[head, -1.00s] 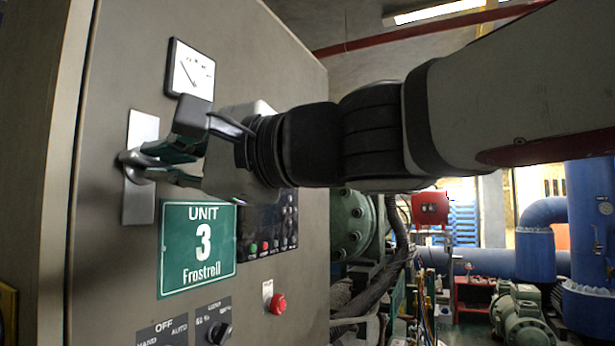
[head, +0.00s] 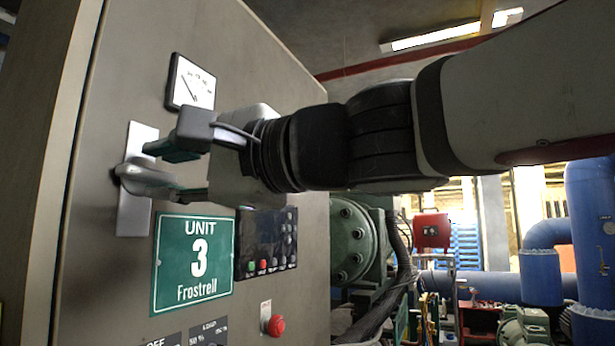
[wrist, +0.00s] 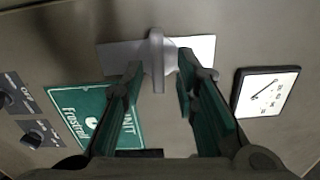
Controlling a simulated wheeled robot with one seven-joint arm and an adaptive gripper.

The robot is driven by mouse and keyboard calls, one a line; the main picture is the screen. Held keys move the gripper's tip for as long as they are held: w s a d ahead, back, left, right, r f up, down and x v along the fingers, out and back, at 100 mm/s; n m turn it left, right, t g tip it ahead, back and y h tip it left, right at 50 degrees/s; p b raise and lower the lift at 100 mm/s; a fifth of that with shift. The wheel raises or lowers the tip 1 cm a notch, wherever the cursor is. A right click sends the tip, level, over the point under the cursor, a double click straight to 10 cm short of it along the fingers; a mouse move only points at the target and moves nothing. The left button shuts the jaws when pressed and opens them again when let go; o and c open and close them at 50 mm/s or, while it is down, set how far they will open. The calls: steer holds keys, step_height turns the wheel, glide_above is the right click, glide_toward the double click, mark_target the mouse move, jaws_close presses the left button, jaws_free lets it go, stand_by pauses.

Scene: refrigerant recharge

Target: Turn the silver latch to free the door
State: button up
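The silver latch (head: 148,180) is a rounded lever on an upright metal plate (head: 134,219) on the grey cabinet door. The lever lies across the plate, pointing roughly right in the head view. In the wrist view the lever (wrist: 157,62) stands between my two green fingers, with a gap visible on both sides. My gripper (head: 168,170) is open, with one finger above the lever and one below it in the head view. The fingertips are close to the plate; the wrist view (wrist: 160,80) does not clearly show any contact.
A green "UNIT 3 Frostrell" sign (head: 194,262) is below the latch. A gauge (head: 191,82) is above it. A control panel (head: 266,242) and red button (head: 276,325) are to the right. Pipes and machinery stand behind, right of the cabinet.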

steer(key=v, duration=0.8)
steer(key=shift+d+b, duration=0.15)
steer(key=shift+b, duration=0.3)
steer(key=shift+f, duration=0.1)
